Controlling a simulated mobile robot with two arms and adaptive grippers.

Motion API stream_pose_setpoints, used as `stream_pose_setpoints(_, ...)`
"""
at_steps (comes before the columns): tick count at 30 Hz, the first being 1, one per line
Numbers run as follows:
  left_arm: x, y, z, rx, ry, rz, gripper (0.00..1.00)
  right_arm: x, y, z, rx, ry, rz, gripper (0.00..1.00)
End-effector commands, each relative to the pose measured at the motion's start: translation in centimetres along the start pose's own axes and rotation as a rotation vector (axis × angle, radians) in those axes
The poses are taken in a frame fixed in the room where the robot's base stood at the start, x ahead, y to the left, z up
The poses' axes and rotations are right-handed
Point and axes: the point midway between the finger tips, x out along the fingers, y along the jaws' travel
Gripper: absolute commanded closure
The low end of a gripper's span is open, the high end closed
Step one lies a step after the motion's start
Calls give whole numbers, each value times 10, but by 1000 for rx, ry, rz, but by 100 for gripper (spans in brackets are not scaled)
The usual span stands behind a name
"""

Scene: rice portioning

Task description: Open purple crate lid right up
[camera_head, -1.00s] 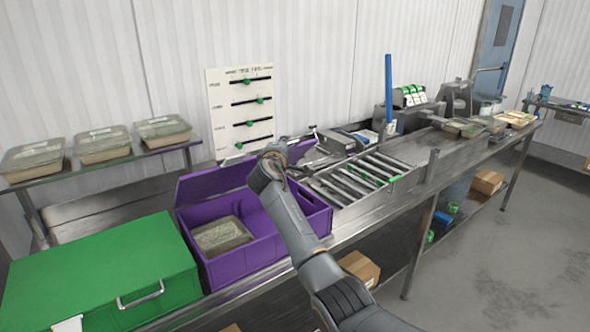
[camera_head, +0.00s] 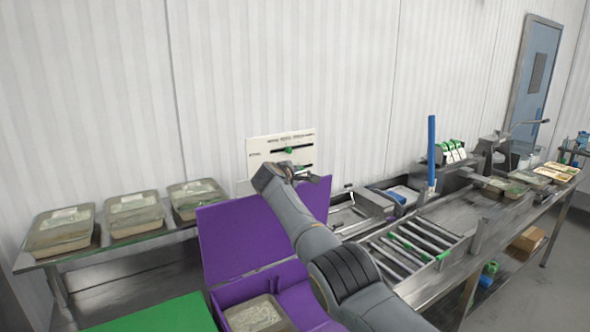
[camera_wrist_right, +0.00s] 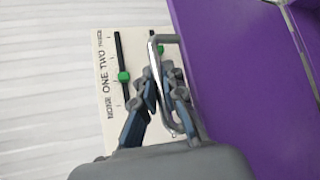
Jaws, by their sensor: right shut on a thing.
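The purple crate (camera_head: 232,294) stands on the bench, open at the top, with its lower part cut off by the bottom edge of the head view. Its purple lid (camera_head: 243,238) stands raised, close to upright, at the back of the crate. My right gripper (camera_head: 312,178) is at the lid's upper right, and my arm hides part of the lid and crate. In the wrist view my right gripper (camera_wrist_right: 166,98) is shut on the metal lid handle (camera_wrist_right: 180,42), beside the purple lid surface (camera_wrist_right: 245,80). My left gripper is not in view.
A covered container (camera_head: 257,314) sits inside the crate. A green lid (camera_head: 160,316) is at the left. Several covered trays (camera_head: 135,214) stand on a shelf. A slider board (camera_head: 262,150) is behind the lid. A roller rack (camera_head: 410,246) lies to the right.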

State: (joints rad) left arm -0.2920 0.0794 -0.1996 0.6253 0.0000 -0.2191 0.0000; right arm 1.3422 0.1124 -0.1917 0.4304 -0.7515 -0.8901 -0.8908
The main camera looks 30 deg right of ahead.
Motion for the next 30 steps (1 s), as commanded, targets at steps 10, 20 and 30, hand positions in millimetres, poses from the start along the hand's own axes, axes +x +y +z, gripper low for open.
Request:
stream_pose_setpoints(10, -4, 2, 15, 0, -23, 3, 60, 0, -4, -3, -15, 3, -19, 100)
stream_pose_setpoints(20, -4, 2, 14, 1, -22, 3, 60, 0, -4, -2, -14, 3, -18, 66)
stream_pose_setpoints(30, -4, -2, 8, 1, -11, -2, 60, 0, -3, -2, -13, 2, -17, 66)
